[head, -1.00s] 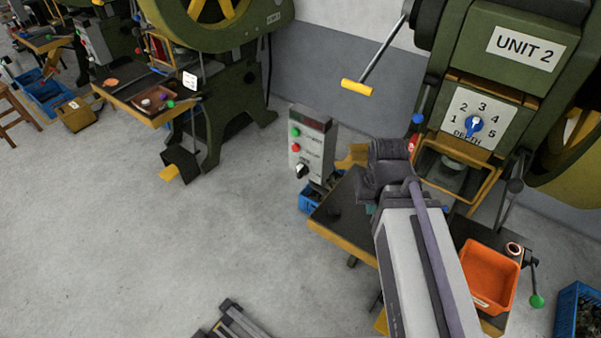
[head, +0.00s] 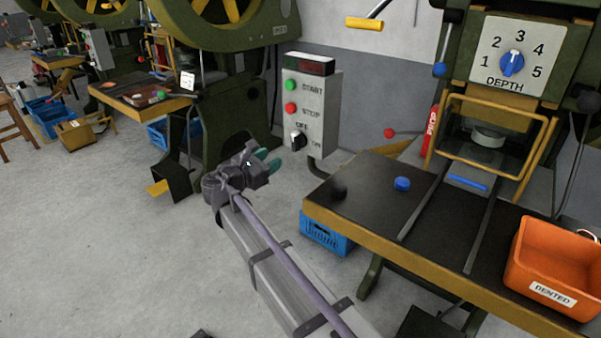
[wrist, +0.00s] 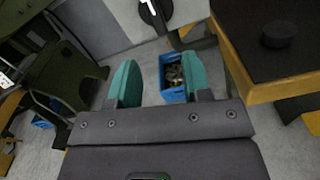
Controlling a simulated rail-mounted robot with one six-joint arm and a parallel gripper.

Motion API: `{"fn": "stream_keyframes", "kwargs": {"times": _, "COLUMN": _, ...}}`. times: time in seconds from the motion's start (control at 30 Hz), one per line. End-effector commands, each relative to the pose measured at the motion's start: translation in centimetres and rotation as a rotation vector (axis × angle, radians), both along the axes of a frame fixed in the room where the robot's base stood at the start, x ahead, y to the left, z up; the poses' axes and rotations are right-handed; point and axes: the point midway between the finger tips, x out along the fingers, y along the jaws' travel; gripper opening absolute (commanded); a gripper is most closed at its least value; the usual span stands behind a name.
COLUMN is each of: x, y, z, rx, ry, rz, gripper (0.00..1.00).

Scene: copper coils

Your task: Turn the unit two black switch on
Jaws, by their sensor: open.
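The unit two control box (head: 311,110) stands left of the press table in the head view, with a green START button (head: 290,86), a red STOP button (head: 291,108) and a black rotary switch (head: 298,139) marked OFF and ON. The switch's white mark points up and left, toward OFF. The switch (wrist: 155,12) also shows at the top of the wrist view, partly cut off. My gripper (head: 268,163) is open and empty, just below and left of the box. Its two teal fingers (wrist: 160,85) point toward the box and do not touch the switch.
The table (head: 395,205) to the right holds a blue cap (head: 402,184), a black disc (head: 338,192) and an orange bin (head: 555,260). A blue crate (head: 327,235) sits below the table's left end; it shows between the fingers in the wrist view (wrist: 174,80).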

Motion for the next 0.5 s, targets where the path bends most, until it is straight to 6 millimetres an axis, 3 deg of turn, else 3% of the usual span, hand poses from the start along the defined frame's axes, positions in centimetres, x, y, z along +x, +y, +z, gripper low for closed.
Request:
{"fn": "stream_keyframes", "kwargs": {"times": 0.03, "x": 0.0, "y": 0.1, "z": 1.2, "rx": -0.096, "ry": 0.027, "rz": 0.015, "gripper": 0.45}}
{"fn": "stream_keyframes", "kwargs": {"times": 0.1, "x": 0.0, "y": 0.0, "z": 1.3, "rx": -0.164, "ry": 0.070, "rz": 0.021, "gripper": 0.45}}
{"fn": "stream_keyframes", "kwargs": {"times": 0.27, "x": 0.1, "y": -0.2, "z": 1.3, "rx": -0.185, "ry": 0.089, "rz": 0.020, "gripper": 0.45}}
{"fn": "stream_keyframes", "kwargs": {"times": 0.5, "x": 3.5, "y": -2.6, "z": 1.2, "rx": -0.182, "ry": 0.088, "rz": 0.016, "gripper": 0.45}}
